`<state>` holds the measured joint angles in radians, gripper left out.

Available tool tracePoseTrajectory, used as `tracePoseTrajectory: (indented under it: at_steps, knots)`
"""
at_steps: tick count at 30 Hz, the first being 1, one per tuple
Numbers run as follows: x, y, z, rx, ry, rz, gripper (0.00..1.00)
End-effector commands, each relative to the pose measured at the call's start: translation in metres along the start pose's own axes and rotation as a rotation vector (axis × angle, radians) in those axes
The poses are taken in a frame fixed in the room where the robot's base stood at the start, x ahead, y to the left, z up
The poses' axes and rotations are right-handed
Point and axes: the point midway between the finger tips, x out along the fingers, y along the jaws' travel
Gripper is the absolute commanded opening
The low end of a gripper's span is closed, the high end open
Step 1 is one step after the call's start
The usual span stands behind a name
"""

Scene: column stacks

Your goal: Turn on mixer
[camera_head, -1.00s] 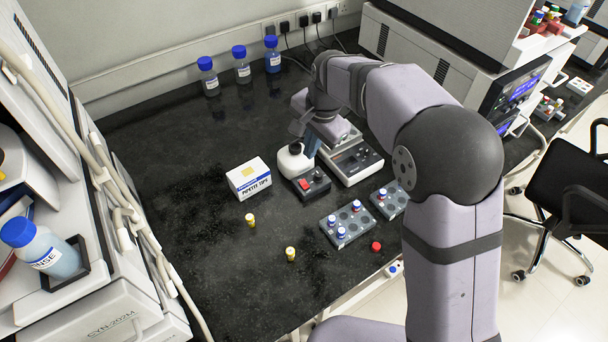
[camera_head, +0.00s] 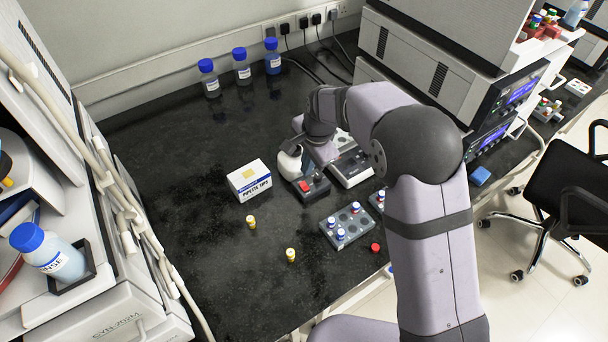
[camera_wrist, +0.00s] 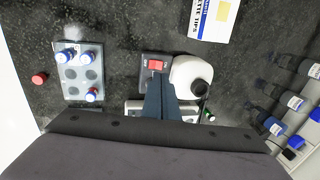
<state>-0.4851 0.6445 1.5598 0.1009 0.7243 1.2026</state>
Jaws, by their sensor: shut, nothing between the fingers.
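The mixer is a dark base (camera_head: 316,187) with a red rocker switch (camera_head: 304,186) and a rounded white head (camera_head: 288,166) behind it. In the wrist view the red switch (camera_wrist: 155,65) lies just beyond the fingertips, and the white head (camera_wrist: 187,75) with its black round top is to their right. My gripper (camera_wrist: 156,82) is shut and empty, pointing down over the mixer base close to the switch. I cannot tell if the fingertips touch it. In the head view my wrist hides the fingers and part of the mixer.
A grey instrument (camera_head: 350,168) stands right beside the mixer. A vial rack (camera_head: 333,240) with several capped vials is in front. A pipette tips box (camera_head: 238,188) and two yellow-capped vials stand left. Blue-capped bottles (camera_head: 243,75) line the wall. The counter's left middle is clear.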

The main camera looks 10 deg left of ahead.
Motion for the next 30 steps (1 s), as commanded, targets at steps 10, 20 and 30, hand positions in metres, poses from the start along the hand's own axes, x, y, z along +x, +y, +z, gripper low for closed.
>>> tracePoseTrajectory:
  at_steps: [10,20,30]
  knots:
    - [0.052,0.000,0.000,-0.001,0.000,0.001,0.00]
    - [0.069,-0.001,0.000,-0.002,0.001,-0.002,0.00]
    - [0.070,-0.001,0.000,-0.001,0.001,-0.002,0.00]
